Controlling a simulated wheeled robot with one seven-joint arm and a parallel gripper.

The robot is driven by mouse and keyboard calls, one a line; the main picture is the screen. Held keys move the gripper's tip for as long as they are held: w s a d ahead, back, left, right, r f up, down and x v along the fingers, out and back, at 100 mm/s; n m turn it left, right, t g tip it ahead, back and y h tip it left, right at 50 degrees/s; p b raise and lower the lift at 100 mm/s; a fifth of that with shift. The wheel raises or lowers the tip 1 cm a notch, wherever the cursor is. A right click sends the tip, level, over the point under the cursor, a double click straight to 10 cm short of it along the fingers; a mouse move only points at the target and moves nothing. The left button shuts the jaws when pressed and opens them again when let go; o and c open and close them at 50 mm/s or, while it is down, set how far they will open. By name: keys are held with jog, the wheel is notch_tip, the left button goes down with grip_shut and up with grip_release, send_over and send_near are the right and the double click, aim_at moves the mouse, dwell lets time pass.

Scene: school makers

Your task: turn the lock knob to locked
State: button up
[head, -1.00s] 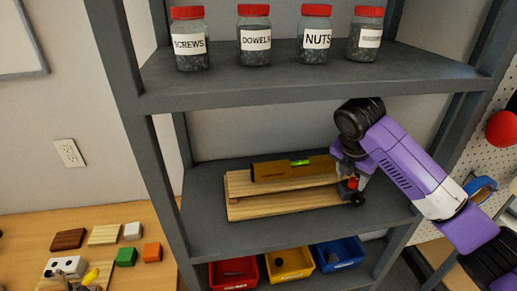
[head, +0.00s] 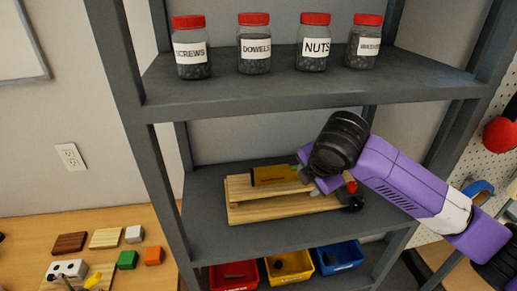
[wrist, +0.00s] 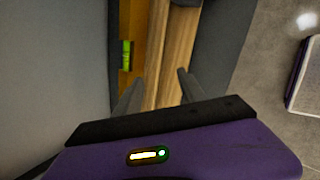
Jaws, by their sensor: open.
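I cannot pick out a lock knob with certainty in either view. A small red part (head: 352,187) and a dark round part (head: 355,203) show at the right end of the wooden boards (head: 265,215) on the middle shelf, partly behind my arm. My gripper (head: 307,178) is above these boards, near the right part of a yellow-brown spirit level (head: 265,176). In the wrist view, my gripper (wrist: 158,88) has its two fingers apart with nothing held between them. The level's green vial (wrist: 126,55) shows beyond the left finger.
The grey shelf (head: 200,240) has uprights at both sides. Several red-lidded jars (head: 254,50) stand on the board above. Red (head: 234,274), yellow (head: 290,265) and blue (head: 338,254) bins sit below. A wooden table (head: 90,225) with small blocks is at the lower left.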

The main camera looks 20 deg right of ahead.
jog(key=w+a+r+m+t+y, duration=0.4)
jog(key=w+a+r+t+y, duration=0.1)
jog(key=a+r, duration=0.4)
jog(key=shift+w+a+t+b, duration=0.3)
jog(key=shift+w+a+t, duration=0.35)
jog(key=shift+a, duration=0.7)
jog(key=shift+s+a, duration=0.1)
jog(key=shift+s, duration=0.1)
